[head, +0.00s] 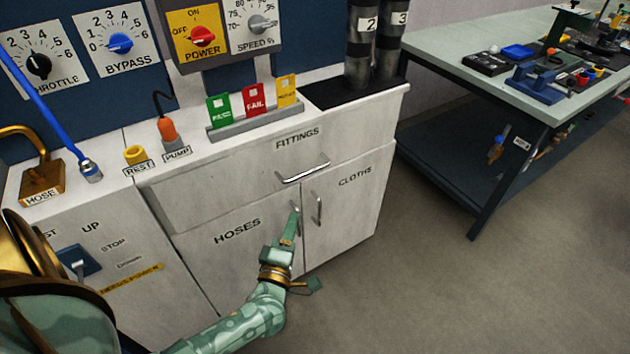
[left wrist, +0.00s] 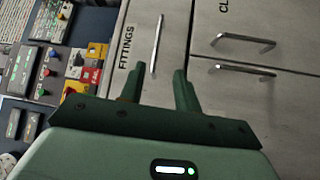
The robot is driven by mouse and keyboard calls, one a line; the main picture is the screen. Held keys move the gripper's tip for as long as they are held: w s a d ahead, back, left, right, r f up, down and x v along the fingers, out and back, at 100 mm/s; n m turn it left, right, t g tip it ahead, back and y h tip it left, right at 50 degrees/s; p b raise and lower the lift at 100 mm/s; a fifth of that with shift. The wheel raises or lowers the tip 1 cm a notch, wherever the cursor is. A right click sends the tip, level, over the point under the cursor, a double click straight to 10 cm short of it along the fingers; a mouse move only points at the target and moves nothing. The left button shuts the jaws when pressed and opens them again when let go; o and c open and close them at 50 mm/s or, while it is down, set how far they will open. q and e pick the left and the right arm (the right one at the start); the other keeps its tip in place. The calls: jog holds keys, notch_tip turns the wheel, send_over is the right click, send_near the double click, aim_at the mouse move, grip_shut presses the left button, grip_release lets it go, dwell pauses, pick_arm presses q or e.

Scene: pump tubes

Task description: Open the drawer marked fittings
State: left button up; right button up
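The drawer marked FITTINGS (head: 235,178) is the wide white front across the top of the cabinet, and it looks shut. Its metal bar handle (head: 303,173) is below the label. My left gripper (head: 293,217) is in front of the cabinet, below this handle in the picture, overlapping the HOSES door handle. In the left wrist view its two fingers (left wrist: 157,82) are apart with nothing between them. The FITTINGS handle (left wrist: 156,45) is ahead of the fingertips, apart from them. My right gripper is not in view.
Below are the HOSES door (head: 225,260) and the CLOTHS door (head: 350,205), each with a handle close by. The counter top carries a card rack (head: 253,122) and an orange pump plug (head: 168,130). Open floor (head: 440,290) lies to the right, before a workbench (head: 480,80).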

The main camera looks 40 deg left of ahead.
aim_at(308, 173)
pick_arm(q)
jog(key=b+x, duration=0.4)
jog(key=x, duration=1.2)
jog(key=shift+r, duration=0.15)
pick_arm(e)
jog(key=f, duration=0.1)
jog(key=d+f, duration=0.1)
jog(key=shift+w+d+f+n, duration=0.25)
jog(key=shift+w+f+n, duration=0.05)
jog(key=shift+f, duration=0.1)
pick_arm(q)
grip_shut()
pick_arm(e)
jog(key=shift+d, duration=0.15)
